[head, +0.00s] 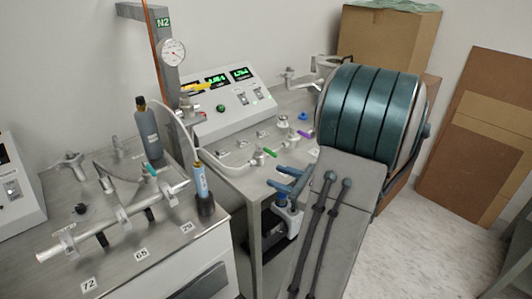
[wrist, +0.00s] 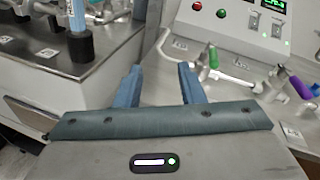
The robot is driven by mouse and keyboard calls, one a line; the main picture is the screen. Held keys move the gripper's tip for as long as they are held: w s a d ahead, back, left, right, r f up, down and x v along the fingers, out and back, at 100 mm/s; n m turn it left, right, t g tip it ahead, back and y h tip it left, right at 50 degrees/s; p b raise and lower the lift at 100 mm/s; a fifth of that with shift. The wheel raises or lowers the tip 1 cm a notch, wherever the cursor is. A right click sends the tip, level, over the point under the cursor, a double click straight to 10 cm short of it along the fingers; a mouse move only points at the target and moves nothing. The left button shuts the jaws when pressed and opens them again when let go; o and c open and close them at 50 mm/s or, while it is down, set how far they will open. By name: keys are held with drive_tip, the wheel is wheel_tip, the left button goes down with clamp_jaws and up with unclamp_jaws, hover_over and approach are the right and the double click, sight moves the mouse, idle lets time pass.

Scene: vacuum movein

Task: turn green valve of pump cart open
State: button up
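The green valve handle (head: 270,152) sits on a valve body on the pump cart (head: 236,181), joined to a pale curved pipe. It also shows in the wrist view (wrist: 213,57), upright and right of my fingers. My gripper (head: 274,177) has blue fingers, spread apart and empty, near the cart's front edge, on the near side of the green handle and apart from it. In the wrist view the gripper (wrist: 160,67) shows a clear gap between its fingers. I cannot tell how far the valve is turned.
A purple handle (head: 304,135) stands right of the green one. A controller with green displays (head: 228,102) stands behind. At left is a bench with a metal manifold (head: 117,218) and a blue-labelled cylinder (head: 201,180). Cardboard boxes (head: 388,45) stand at back right; floor is clear at right.

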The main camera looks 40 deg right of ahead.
sight(270, 152)
drive_tip(key=s+d+m+t+h, duration=0.2)
drive_tip(key=d+m+h, duration=0.2)
drive_tip(key=d, duration=0.2)
drive_tip(key=w, duration=0.4)
drive_tip(key=w+p, duration=0.1)
drive_tip(key=w, duration=0.4)
drive_tip(key=w+a, duration=0.1)
drive_tip(key=w, duration=0.3)
drive_tip(key=shift+w+f, duration=0.15)
drive_tip(key=shift+f, duration=0.1)
drive_tip(key=shift+d, duration=0.1)
clamp_jaws()
